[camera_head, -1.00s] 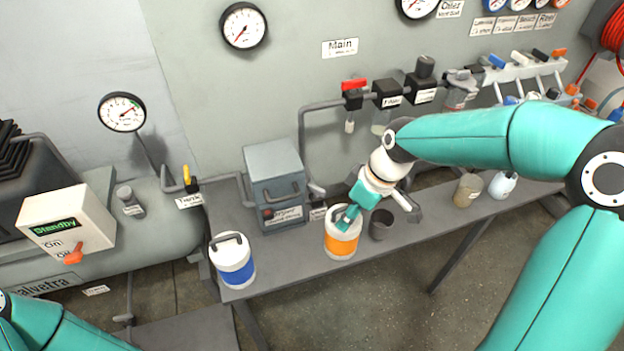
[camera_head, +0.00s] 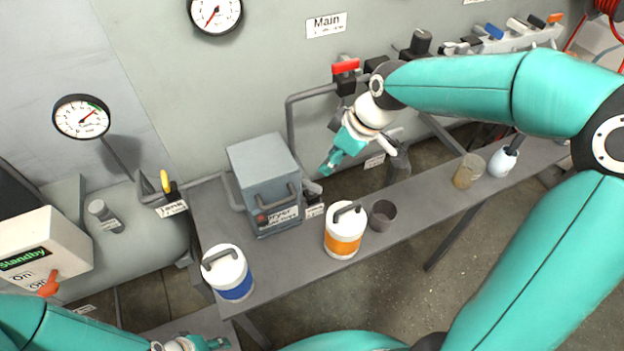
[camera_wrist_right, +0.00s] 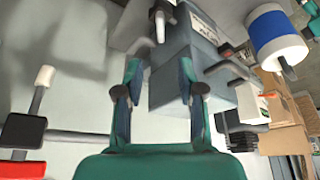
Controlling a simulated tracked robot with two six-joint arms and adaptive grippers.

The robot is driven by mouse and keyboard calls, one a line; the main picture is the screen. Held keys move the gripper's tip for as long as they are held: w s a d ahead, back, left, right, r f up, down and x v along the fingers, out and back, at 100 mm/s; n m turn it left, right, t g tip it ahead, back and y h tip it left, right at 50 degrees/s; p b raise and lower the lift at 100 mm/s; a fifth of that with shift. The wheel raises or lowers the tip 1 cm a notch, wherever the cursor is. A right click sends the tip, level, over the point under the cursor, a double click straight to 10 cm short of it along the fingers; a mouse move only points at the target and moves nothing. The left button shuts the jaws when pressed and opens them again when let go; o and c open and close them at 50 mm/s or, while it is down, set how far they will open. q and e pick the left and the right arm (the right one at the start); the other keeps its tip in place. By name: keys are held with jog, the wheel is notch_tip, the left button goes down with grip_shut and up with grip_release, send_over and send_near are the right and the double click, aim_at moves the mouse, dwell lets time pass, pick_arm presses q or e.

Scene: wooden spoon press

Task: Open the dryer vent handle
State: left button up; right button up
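The grey dryer box (camera_head: 265,185) stands on the bench with a handle on its front. A small grey vent handle (camera_head: 312,188) sticks out at its right side, above a small label (camera_head: 315,210). A light-tipped part (camera_wrist_right: 160,22) beside the box in the right wrist view looks like this handle. My right gripper (camera_head: 330,168) hangs above and right of the vent handle, apart from it. Its two fingers stand apart with nothing between them in the right wrist view (camera_wrist_right: 160,75). My left gripper (camera_head: 207,344) is at the bottom edge, partly cut off; its opening is unclear.
A blue-banded canister (camera_head: 230,272) is at the left bench end. A red-handled valve (camera_head: 345,67) sits on the pipe above my right gripper.

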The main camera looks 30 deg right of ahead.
aim_at(312, 184)
jog(key=x, duration=1.2)
jog(key=shift+p, duration=0.3)
jog(key=shift+r, duration=0.1)
grip_shut()
